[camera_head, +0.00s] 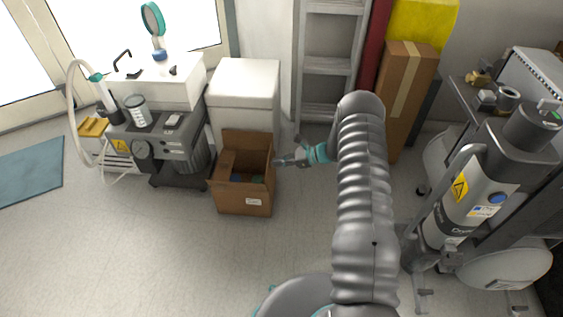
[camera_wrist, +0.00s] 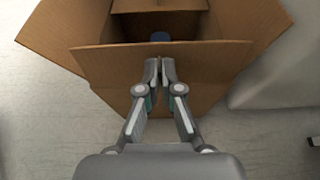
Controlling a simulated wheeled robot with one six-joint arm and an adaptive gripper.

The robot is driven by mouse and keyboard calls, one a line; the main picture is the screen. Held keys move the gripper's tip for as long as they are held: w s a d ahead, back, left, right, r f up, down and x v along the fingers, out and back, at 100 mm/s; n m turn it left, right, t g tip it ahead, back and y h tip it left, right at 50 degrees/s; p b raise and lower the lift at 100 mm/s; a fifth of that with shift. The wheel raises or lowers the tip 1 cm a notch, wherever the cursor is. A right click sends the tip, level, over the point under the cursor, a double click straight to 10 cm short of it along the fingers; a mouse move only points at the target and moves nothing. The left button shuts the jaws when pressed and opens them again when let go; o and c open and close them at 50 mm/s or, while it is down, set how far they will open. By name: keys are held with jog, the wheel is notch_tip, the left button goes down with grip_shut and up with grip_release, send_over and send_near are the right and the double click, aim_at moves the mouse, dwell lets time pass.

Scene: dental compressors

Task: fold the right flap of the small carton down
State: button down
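The small carton (camera_head: 243,192) is an open brown box on the floor, with a white label on its front. Its back flap (camera_head: 246,141) stands up. In the wrist view, flaps spread outward at the left (camera_wrist: 58,30) and right (camera_wrist: 258,22), and the near side panel (camera_wrist: 115,68) faces my gripper. I cannot tell whether this panel is the right flap or the wall. My gripper (camera_head: 279,161) is at the carton's right side. In the wrist view its fingertips (camera_wrist: 160,65) are nearly together in front of that panel; contact is unclear. Something blue (camera_wrist: 160,36) lies inside.
A white cabinet (camera_head: 244,90) stands behind the carton. A dental compressor (camera_head: 165,140) is to its left. A ladder (camera_head: 328,60) and a tall cardboard box (camera_head: 404,90) lean at the back. Cylinder equipment (camera_head: 470,200) fills the right. The floor (camera_head: 130,250) in front is clear.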

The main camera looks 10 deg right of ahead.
jog(key=h, duration=0.1)
jog(key=a+g+h+p, duration=0.1)
jog(key=h, duration=0.1)
jog(key=a+r+h+p, duration=0.1)
jog(key=shift+w+a+r, duration=0.1)
jog(key=shift+w+a, duration=0.1)
jog(key=shift+w, duration=0.2)
jog(key=shift+w+a+f+g+h, duration=0.25)
jog(key=shift+a+f+g+h, duration=0.4)
jog(key=shift+h, duration=1.15)
jog(key=shift+w+a+f+g+h, duration=0.25)
jog(key=shift+a+g+h, duration=0.5)
jog(key=shift+h, duration=1.05)
jog(key=shift+w+a+f+g+h, duration=0.2)
jog(key=shift+a+f+g+h, duration=0.55)
jog(key=shift+h, duration=1.05)
jog(key=shift+a+r+t, duration=0.2)
jog(key=shift+t, duration=0.05)
jog(key=c, duration=1.4)
grip_release()
jog(key=shift+o, duration=0.2)
